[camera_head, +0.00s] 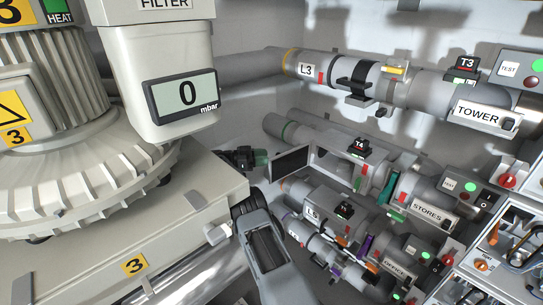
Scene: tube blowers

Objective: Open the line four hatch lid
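The line four pipe (287,131), with a green ring, runs behind the black T4 tag (359,146) toward the STORES plate (429,212). A dark rectangular panel with a pale frame, seemingly the hatch lid (291,163), stands swung out to the left of the pale-edged hatch opening (335,166). My grey arm rises from the bottom centre to a black joint. A black part, apparently my gripper (241,157), is left of the panel, with a green piece between them. Its fingers are too small and dark to make out, and contact cannot be told.
The big machine marked 3 (60,190) and its display box (185,90) fill the left side, close to my arm. The L3 pipe (325,70) runs above line four. The L5 pipe (315,195) and other fittings crowd below. A rack (505,225) stands at right.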

